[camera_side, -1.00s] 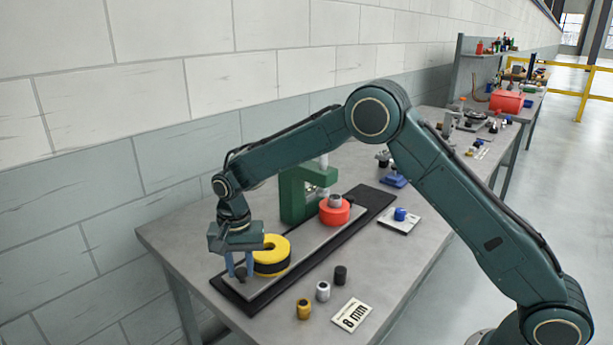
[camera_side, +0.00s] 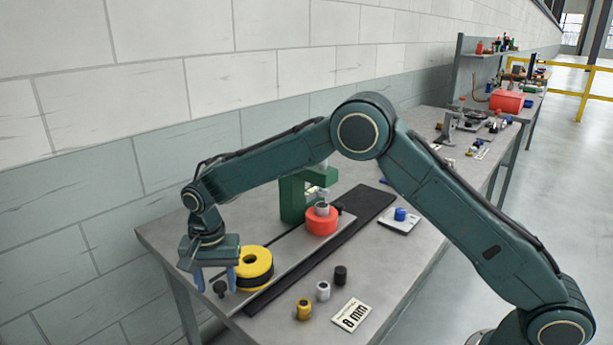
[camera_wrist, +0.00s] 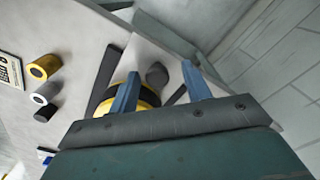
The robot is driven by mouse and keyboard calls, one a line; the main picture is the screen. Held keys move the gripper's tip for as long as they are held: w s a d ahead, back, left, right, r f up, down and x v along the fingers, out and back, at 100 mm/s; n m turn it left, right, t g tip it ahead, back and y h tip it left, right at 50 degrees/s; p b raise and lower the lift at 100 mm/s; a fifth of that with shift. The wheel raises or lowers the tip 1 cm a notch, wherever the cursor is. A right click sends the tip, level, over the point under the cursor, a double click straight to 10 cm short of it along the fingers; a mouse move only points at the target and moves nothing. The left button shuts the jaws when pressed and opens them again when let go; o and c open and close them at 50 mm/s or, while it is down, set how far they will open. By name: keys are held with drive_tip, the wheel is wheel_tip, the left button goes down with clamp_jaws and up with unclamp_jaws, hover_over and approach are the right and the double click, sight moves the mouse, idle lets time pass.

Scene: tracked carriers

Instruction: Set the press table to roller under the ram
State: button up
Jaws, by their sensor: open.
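The press table, a long grey plate (camera_side: 290,254), lies along a black rail (camera_side: 345,227) in the side view. A yellow-and-black ring roller (camera_side: 256,262) sits near its front-left end. A red ring (camera_side: 322,222) with a grey cylinder in its middle sits farther back, beside the green press (camera_side: 292,200). My arm partly hides the press's upper part, so I cannot tell the ram's exact line. A dark knob (camera_side: 219,288) stands at the table's near end. My gripper (camera_side: 214,283) is open, with its blue fingers either side of the knob (camera_wrist: 157,74) in both views.
Gold (camera_side: 304,309), silver (camera_side: 323,291) and black (camera_side: 341,275) cylinders stand at the front beside an "8 mm" card (camera_side: 352,314). A blue part rests on a white plate (camera_side: 398,226) to the right. The wall runs behind the bench.

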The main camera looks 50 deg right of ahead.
drive_tip(key=shift+r, duration=0.15)
wheel_tip(320, 180, up, 14)
drive_tip(key=shift+f, duration=0.2)
idle(0.5)
drive_tip(key=shift+d+r, duration=0.1)
